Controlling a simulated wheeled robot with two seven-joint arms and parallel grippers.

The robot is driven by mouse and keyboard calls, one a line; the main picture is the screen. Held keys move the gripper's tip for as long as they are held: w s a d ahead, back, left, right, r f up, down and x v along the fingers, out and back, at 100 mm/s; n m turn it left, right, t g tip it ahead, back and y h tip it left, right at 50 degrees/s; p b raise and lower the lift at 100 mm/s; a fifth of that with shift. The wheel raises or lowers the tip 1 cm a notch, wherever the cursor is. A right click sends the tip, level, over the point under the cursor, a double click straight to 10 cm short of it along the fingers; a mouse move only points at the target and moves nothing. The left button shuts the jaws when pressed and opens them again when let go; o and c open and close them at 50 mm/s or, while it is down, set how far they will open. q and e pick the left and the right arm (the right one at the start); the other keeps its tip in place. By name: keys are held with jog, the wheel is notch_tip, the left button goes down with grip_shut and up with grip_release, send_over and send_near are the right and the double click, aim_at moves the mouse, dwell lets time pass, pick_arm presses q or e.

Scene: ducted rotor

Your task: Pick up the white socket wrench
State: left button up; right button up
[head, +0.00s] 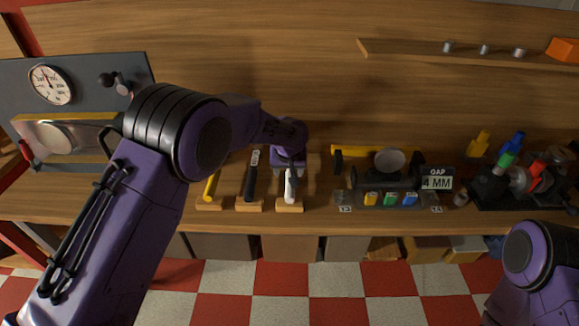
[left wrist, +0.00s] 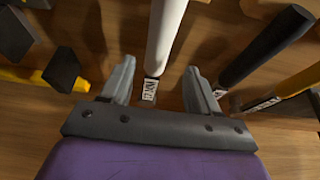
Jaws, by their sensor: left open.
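The white socket wrench (head: 290,188) stands at a small wooden block on the bench, third in a row of tools. In the left wrist view its white handle (left wrist: 166,35) runs up and out of the frame, with a small printed tag at its lower end. My left gripper (head: 287,172) is right over the wrench. In the left wrist view the left gripper (left wrist: 159,68) is open, one finger on each side of the wrench, with visible gaps to both. My right gripper is out of view; only part of my right arm shows.
A black-handled tool (head: 250,180) and a yellow-handled tool (head: 211,186) stand close to the left of the wrench. To the right are a yellow-and-black fixture (head: 345,152) and a "GAP 4 MM" sign (head: 437,178). A gauge panel (head: 100,72) stands at far left.

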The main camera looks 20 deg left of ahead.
pick_arm(q)
jog(key=x, duration=0.2)
jog(key=p+x, duration=0.1)
jog(key=x, duration=0.1)
jog(key=p+x, duration=0.1)
jog(key=x, duration=0.1)
jog(key=shift+w+d, duration=0.2)
jog(key=shift+w, duration=0.1)
jog(key=shift+a, duration=0.1)
grip_shut()
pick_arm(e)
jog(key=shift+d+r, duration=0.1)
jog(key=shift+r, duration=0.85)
